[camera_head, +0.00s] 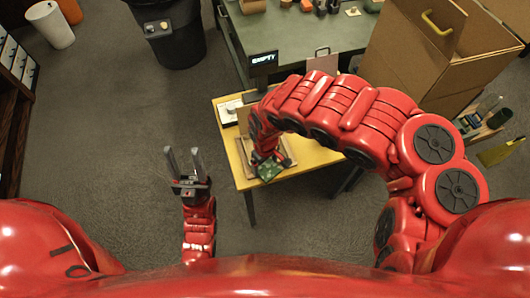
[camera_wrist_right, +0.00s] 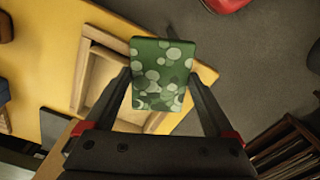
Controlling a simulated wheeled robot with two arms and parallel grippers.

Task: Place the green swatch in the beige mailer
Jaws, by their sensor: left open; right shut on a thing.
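The green swatch (camera_head: 269,171) with pale round spots is held in my right gripper (camera_head: 265,158), at the front edge of the yellow table. In the right wrist view the swatch (camera_wrist_right: 162,70) sits between the two fingers of the gripper (camera_wrist_right: 161,88). A shallow beige wooden tray (camera_wrist_right: 88,75) lies on the table beside and beyond it. A beige upright piece (camera_head: 244,119) stands at the table's left, partly behind my arm; I cannot tell whether it is the beige mailer. My left gripper (camera_head: 183,160) is open and empty over the floor, left of the table.
A green workbench (camera_head: 290,32) and a large cardboard box (camera_head: 415,50) stand behind. A black bin (camera_head: 178,45) is at back left. Floor left is clear.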

